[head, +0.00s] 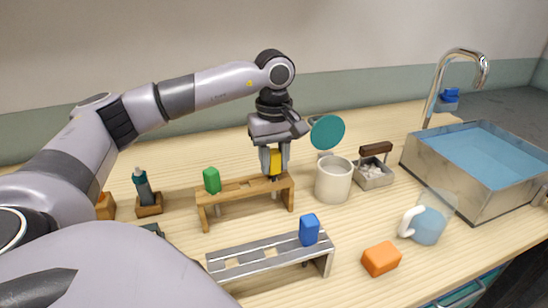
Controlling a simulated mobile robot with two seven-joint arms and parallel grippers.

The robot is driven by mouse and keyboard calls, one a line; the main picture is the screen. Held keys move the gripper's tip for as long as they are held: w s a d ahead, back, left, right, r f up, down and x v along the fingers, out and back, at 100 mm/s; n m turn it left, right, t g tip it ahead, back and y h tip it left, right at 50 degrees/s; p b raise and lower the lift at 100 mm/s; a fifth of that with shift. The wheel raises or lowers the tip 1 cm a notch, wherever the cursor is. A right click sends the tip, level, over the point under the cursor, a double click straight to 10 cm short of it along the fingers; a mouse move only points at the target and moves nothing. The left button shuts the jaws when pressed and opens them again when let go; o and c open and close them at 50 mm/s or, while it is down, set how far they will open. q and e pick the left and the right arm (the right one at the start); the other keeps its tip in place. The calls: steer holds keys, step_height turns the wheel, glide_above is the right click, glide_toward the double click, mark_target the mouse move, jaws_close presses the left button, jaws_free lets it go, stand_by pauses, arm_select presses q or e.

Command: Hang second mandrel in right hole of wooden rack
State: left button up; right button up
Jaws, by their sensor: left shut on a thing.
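The wooden rack (240,189) stands in the middle of the table. A mandrel with a green handle (212,180) sits upright in its left part. My left gripper (274,163) points down over the rack's right end and is shut on the yellow handle of a second mandrel (275,161). The yellow handle is upright, just above the rack's top. A short pale piece shows under the board there; whether the handle rests on the wood, I cannot tell. The right hole is hidden. My right gripper is not in view.
In front stands a grey rack (265,257) with a blue-handled piece (309,230). A cream cup (333,180) stands close right of the wooden rack.

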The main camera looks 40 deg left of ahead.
arm_select(q)
steer(key=shift+f+b, duration=0.4)
steer(key=shift+f, duration=0.35)
steer(key=o, duration=1.1)
steer(key=shift+r, duration=3.6)
